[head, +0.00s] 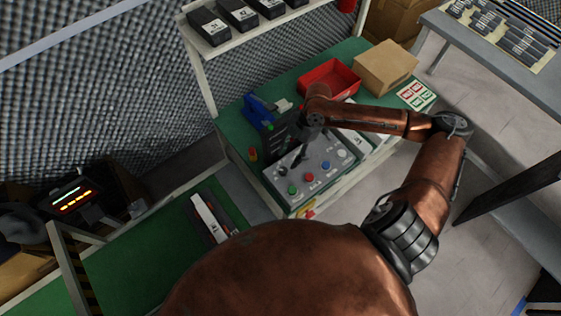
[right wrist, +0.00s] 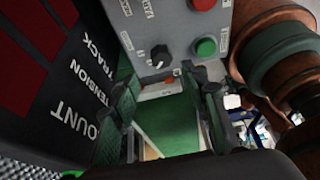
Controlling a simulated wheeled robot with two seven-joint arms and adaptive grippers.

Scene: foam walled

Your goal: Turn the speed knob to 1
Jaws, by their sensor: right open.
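A grey control panel (head: 318,183) sits on the green bench, with a black speed knob (head: 283,171) at its left side near the green button. In the right wrist view the knob (right wrist: 160,56) shows as a small black round knob on the grey panel face; the number it points to is too small to read. My right gripper (head: 293,160) is over the panel's left part. In the right wrist view its open fingers (right wrist: 158,77) stand on both sides of the knob; I cannot tell whether they touch it. My left gripper is not in view.
Green (head: 292,190), red (head: 310,177) and blue (head: 325,165) buttons sit beside the knob. A black lettered panel (right wrist: 50,85) stands close to the left finger. A red bin (head: 330,80) and cardboard box (head: 385,68) stand farther back on the bench.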

